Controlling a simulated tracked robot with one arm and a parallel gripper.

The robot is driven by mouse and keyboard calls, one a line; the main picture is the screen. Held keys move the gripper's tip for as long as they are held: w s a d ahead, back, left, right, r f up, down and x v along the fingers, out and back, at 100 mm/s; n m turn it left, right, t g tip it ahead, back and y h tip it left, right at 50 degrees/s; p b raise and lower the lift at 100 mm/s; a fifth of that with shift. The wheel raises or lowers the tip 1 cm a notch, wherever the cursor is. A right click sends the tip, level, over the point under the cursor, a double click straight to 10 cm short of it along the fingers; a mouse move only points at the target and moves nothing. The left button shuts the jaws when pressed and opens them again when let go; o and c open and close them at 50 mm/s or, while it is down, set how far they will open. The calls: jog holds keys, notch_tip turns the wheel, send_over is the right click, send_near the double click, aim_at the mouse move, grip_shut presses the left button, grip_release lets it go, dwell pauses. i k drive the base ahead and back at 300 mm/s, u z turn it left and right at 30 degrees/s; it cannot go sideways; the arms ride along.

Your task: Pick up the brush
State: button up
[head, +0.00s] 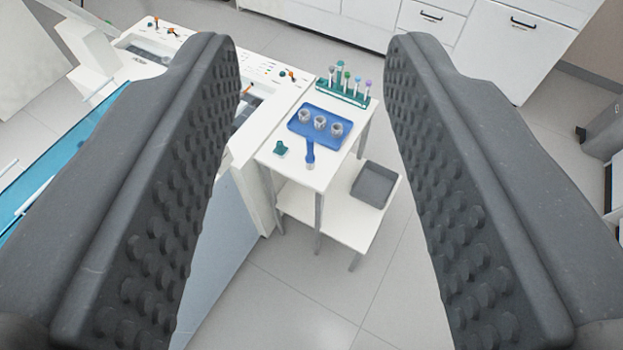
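A small blue item with a pale lower end, which looks like the brush (310,153), lies on the white table (272,155) in the middle of the head view. Its upper end meets the near edge of the blue tray (336,148); I cannot tell whether it touches or overlaps it. My gripper (312,48) is wide open. Its two dark grey, studded fingers frame the table left and right, with nothing between them. The brush is well beyond and below the fingers, apart from them.
Several grey cups stand in the tray. A green rack (343,92) of colour-capped tubes stands behind it, and a small green item (281,148) is left of the brush. A grey bin (373,184) sits on the lower shelf. A white machine adjoins on the left. Floor right of the table is clear.

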aim_at(310, 157)
jog(key=z, duration=0.35)
jog(key=i, duration=1.1)
